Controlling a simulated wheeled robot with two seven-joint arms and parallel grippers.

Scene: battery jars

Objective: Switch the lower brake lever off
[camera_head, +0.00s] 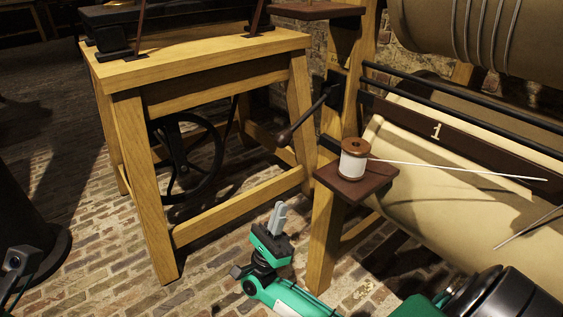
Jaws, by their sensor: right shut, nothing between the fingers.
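A dark lever with a rounded knob (284,137) slants down and left from a pivot on the wooden post of the machine, beside the yellow wooden table. I take it to be the lower brake lever; no second lever can be made out for sure. My right gripper (279,212) points upward with its grey fingers closed together and empty. It is below the knob in the picture, with a visible gap between them. Of my left arm, only a dark part shows at the bottom left edge; its fingers cannot be seen.
A small brown shelf (352,190) with a spool of white thread (354,160) juts out right of the lever. Large fabric rolls (440,170) fill the right side. The wooden table (190,62) has a black wheel (212,160) under it. Brick floor (215,255) lies open between.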

